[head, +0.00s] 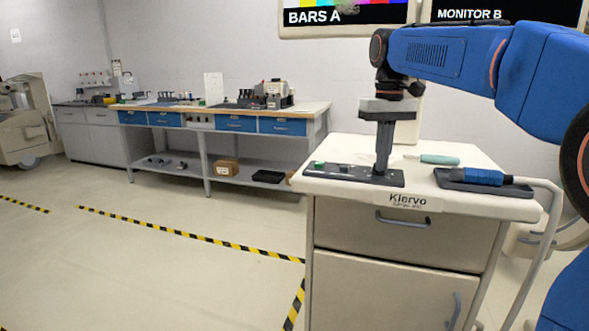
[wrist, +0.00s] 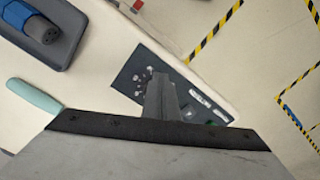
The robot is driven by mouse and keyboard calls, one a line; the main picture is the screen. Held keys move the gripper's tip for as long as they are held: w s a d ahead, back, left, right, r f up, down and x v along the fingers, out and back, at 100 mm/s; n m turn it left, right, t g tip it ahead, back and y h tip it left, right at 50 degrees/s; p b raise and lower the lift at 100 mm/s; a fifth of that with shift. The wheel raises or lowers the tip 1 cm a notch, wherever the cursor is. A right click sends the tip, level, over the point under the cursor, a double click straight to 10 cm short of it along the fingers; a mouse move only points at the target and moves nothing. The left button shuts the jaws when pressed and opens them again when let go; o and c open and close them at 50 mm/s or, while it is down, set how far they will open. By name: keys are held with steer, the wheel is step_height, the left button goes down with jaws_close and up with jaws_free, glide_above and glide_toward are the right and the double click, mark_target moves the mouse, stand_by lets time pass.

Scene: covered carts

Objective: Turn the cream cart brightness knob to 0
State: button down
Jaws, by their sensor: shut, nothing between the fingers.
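The cream cart (head: 335,225) stands in front of me with a dark control panel (head: 338,172) along the front left of its top. The panel shows again in the wrist view (wrist: 128,84), with several small light knobs or buttons and white labels. My gripper (head: 381,172) points straight down over the right part of the panel, its fingers together and empty. In the wrist view the fingers (wrist: 160,82) cover part of the panel. I cannot tell which control is the brightness knob, or whether the fingertips touch anything.
A blue handheld tool (head: 484,176) lies in a dark holder on the cart's right. A teal-handled tool (head: 438,159) lies behind the panel. Monitors (head: 345,14) hang above. A workbench (head: 225,112) stands at the back left, with open floor before it.

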steer(key=shift+d, duration=0.55)
steer(key=shift+w+d, duration=0.3)
steer(key=shift+d, duration=0.2)
steer(key=shift+s, duration=0.1)
stand_by(0.3)
steer(key=shift+s+d, duration=0.25)
steer(key=shift+r, duration=3)
